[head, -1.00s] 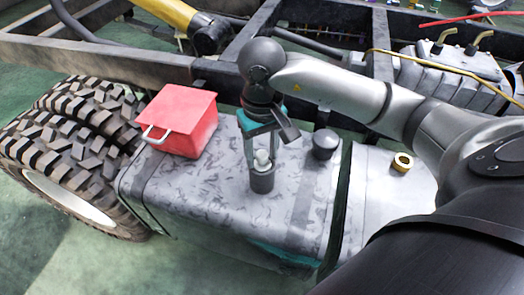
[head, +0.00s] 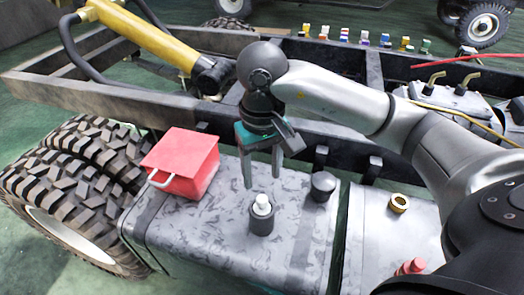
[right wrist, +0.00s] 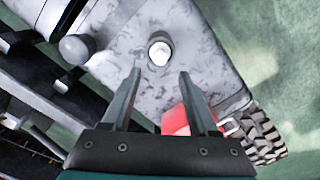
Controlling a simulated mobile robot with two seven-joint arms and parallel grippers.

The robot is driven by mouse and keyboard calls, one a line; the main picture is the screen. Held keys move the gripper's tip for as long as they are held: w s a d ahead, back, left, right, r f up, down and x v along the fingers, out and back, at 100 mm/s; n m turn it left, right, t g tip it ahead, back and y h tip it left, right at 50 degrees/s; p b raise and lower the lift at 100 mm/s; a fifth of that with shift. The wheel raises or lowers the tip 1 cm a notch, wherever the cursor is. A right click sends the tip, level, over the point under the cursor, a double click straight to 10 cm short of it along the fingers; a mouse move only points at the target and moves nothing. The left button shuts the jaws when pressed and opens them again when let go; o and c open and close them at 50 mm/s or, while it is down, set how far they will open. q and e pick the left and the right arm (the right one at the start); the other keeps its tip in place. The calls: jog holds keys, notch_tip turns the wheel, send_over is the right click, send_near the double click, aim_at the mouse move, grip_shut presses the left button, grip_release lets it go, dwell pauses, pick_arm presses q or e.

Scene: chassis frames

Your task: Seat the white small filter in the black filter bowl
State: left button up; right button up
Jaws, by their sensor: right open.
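The white small filter (head: 262,203) stands upright in the mouth of the black filter bowl (head: 261,222), its top showing above the rim. The bowl stands on the grey tank. In the right wrist view the white filter (right wrist: 159,52) shows from above, with the dark bowl rim (right wrist: 160,40) around it. How deep the filter sits is hidden. My right gripper (head: 262,182) is open and empty, its fingers behind and above the filter, apart from it. It also shows in the right wrist view (right wrist: 160,75). My left gripper is not in view.
A red box (head: 183,163) with a light handle stands left on the tank (head: 205,225). A black cap (head: 322,186) is to the right of the bowl. Chassis rails run behind.

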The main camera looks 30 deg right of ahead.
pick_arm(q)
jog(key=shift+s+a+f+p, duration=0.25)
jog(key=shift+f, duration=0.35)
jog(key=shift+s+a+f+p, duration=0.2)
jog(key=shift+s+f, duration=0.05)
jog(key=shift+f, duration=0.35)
pick_arm(e)
jog(key=shift+r, duration=1.8)
